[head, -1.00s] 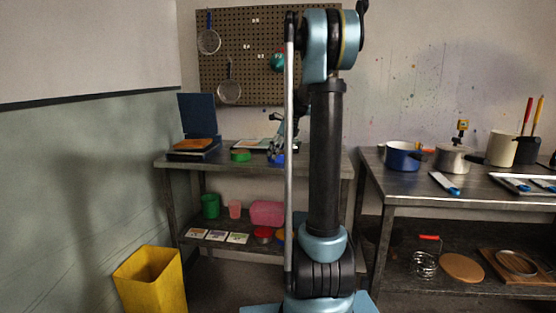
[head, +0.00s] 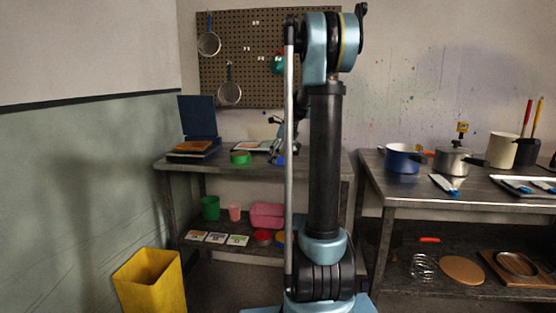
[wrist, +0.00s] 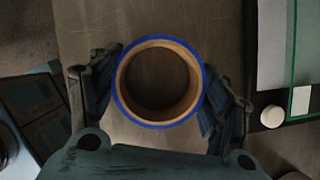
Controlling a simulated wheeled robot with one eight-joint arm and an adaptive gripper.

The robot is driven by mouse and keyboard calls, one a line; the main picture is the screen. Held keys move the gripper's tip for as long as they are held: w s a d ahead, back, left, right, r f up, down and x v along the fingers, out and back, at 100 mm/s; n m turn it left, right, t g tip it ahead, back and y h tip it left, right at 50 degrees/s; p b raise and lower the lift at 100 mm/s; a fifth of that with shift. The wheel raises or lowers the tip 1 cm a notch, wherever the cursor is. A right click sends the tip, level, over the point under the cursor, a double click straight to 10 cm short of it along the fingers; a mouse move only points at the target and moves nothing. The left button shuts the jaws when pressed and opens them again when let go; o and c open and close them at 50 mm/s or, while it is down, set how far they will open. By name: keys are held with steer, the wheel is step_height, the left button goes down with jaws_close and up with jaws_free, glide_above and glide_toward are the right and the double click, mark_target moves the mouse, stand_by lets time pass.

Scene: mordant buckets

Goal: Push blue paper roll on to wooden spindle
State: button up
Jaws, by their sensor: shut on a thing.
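The blue paper roll (wrist: 160,122) shows end-on in the wrist view, a ring with a blue outer edge and a brown core. My gripper (wrist: 160,88) is shut on it, with one finger at each side. Its open middle shows only a dark brownish surface. In the head view my gripper (head: 279,135) is at the back table, mostly behind my own arm. A small blue patch (head: 281,160) below it appears to be the roll. I cannot make out the wooden spindle in either view.
A green roll (head: 240,157) lies on the back table (head: 178,163), left of my gripper. A dark blue upright panel and brown item (head: 193,147) stand further left. In the wrist view, a green-edged sheet (wrist: 283,50) and a white knob (wrist: 272,117) are close on the right.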

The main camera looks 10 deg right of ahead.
step_height(320, 180, up, 10)
steer(key=shift+f, duration=0.15)
stand_by(0.3)
